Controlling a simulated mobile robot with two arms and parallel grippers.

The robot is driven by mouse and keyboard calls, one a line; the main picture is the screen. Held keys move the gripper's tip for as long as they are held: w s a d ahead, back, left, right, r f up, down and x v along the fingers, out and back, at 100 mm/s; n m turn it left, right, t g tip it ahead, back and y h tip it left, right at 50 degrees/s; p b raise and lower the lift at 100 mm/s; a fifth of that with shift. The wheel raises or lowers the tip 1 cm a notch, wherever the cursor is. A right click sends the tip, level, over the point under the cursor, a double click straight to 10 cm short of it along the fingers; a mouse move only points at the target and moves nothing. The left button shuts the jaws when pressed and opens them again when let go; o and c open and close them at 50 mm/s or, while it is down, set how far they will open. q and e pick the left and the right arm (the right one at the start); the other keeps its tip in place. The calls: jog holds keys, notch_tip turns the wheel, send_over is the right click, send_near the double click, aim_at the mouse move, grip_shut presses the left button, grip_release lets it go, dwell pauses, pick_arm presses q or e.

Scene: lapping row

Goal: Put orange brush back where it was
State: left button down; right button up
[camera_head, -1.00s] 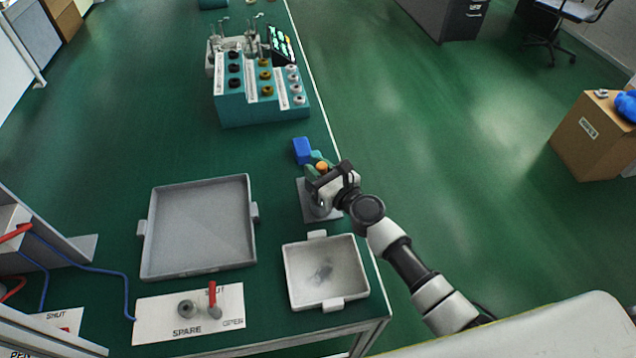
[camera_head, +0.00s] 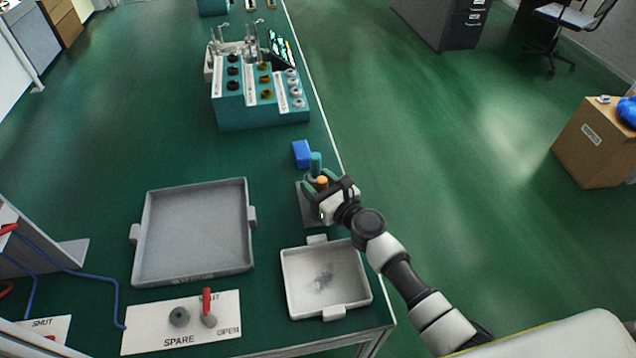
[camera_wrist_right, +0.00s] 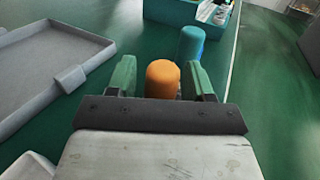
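The orange brush (camera_head: 322,181) shows its rounded orange top between the green fingers of my right gripper (camera_head: 321,178). In the right wrist view the orange top (camera_wrist_right: 163,79) stands between the two fingers (camera_wrist_right: 160,77), with a visible gap on its left side and little or none on its right. The fingers look open around it. The lower part of the brush is hidden behind the gripper. A grey plate (camera_head: 305,207) lies under the gripper, partly covered. My left gripper is not in view.
A teal cylinder (camera_head: 315,161) stands just beyond the gripper, near a blue block (camera_head: 301,152). A small grey tray (camera_head: 293,295) is in front, a large grey tray (camera_head: 141,262) to the left. A teal rack (camera_head: 240,118) stands farther back. The table's right edge is close.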

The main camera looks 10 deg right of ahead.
jog(key=shift+r, duration=0.15)
jog(key=shift+s+d, duration=0.1)
jog(key=shift+s, duration=0.05)
jog(key=shift+v, duration=5.85)
